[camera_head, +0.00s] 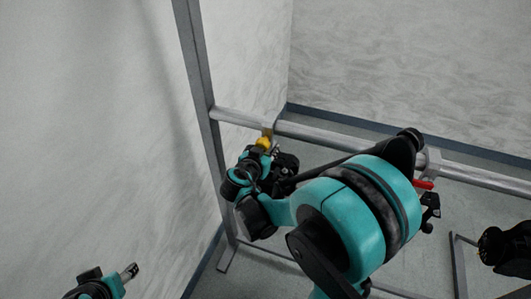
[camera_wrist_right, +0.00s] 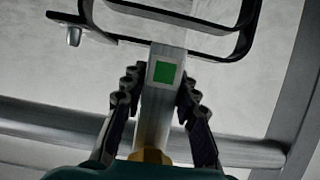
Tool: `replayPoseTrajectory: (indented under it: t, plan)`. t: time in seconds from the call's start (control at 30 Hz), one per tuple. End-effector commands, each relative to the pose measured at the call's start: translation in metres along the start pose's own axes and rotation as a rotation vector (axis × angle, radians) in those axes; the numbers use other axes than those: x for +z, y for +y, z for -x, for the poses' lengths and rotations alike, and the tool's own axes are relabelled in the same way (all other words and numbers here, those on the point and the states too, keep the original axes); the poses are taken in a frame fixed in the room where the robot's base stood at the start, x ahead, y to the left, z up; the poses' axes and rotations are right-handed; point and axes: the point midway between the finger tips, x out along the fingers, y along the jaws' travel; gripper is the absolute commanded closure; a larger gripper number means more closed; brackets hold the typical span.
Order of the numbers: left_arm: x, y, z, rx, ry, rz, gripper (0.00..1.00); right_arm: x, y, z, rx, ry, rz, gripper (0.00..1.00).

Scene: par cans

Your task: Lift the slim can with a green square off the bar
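In the right wrist view, a pale upright stem or hook strap bears a green square (camera_wrist_right: 164,72), the mark of the slim can; a yellow piece (camera_wrist_right: 152,156) sits at its lower end. My right gripper (camera_head: 280,160) is there; my arm hides most of the can. My left gripper (camera_head: 128,272) is low at the left, apart from everything.
A second clamp (camera_head: 432,163) with a red lever (camera_head: 424,184) is on the bar to the right. A black lamp (camera_head: 505,248) is at the right edge. A metal upright (camera_head: 200,75) stands left of the can. Dark looped brackets (camera_wrist_right: 205,50) cross the top of the wrist view.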

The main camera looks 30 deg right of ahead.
Motion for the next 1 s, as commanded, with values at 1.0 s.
replayPoseTrajectory:
  t: [1.0]
  plan:
    - [-0.016,0.0,0.022,0.0,0.0,0.0,0.44,-0.026,-0.002,0.035,-0.004,0.002,0.003,1.0]
